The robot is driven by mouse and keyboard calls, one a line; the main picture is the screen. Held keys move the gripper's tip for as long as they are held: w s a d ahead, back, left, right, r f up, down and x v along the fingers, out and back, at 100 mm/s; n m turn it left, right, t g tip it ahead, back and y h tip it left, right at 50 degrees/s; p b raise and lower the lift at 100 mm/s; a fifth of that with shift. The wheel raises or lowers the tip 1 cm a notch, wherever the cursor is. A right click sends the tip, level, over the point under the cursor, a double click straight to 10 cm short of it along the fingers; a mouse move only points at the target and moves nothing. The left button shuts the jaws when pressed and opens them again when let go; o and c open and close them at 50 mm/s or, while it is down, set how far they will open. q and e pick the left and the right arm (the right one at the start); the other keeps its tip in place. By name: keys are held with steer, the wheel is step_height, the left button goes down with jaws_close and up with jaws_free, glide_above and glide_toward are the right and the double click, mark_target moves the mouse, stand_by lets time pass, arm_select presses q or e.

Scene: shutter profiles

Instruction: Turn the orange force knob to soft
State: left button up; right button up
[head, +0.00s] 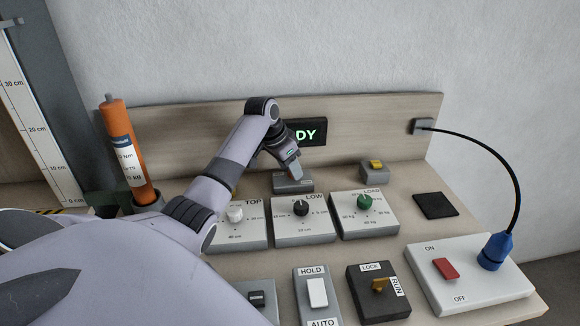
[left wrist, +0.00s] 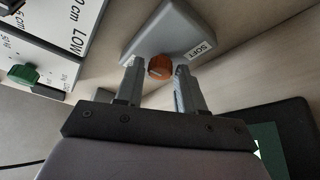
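The orange force knob (left wrist: 159,67) sits on a grey box (left wrist: 165,30), which has a SOFT label (left wrist: 202,50) beside the knob. My left gripper (left wrist: 158,72) is open, with one fingertip on each side of the knob. I cannot tell whether the fingers touch it. In the head view my left gripper (head: 293,170) points down at the grey box (head: 295,187) at the back of the bench, and it hides the knob there. My right gripper is not in view.
Panels with a white knob (head: 235,213), a black knob (head: 301,207) and a green knob (head: 365,202) stand in front of the grey box. A lit display (head: 308,132) is behind. A blue-ended cable (head: 495,250) and red switch (head: 445,268) are at right.

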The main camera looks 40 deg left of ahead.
arm_select(q)
jaws_close()
